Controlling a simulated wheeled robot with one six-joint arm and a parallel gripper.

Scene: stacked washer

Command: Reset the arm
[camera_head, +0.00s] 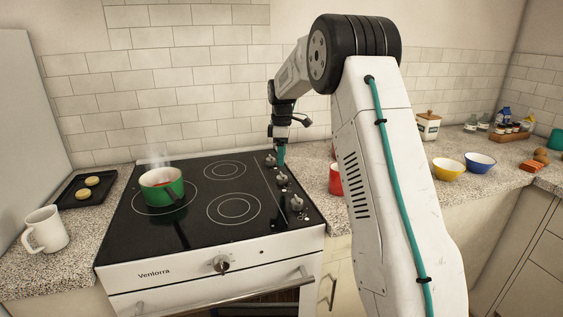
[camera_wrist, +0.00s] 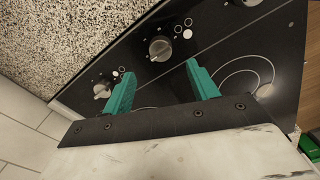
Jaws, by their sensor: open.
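My arm reaches out over the stove (camera_head: 112,240), and my gripper (camera_head: 281,155) points down near the knobs at the right back of the black cooktop. In the wrist view, my gripper (camera_wrist: 160,85) has its two teal fingers spread wide apart with nothing between them. A stove knob (camera_wrist: 160,48) shows just beyond the gap between the fingers, apart from them. Another knob (camera_wrist: 102,90) is beside the left finger. Whether a fingertip touches the cooktop is hard to tell.
A steaming green pot (camera_head: 163,190) stands on the left burner. A white mug (camera_head: 45,230) and black tray (camera_head: 67,198) are on the left counter. A red cup (camera_head: 336,179), yellow bowl (camera_head: 448,170) and blue bowl (camera_head: 480,163) stand on the right counter. The tiled wall is close behind.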

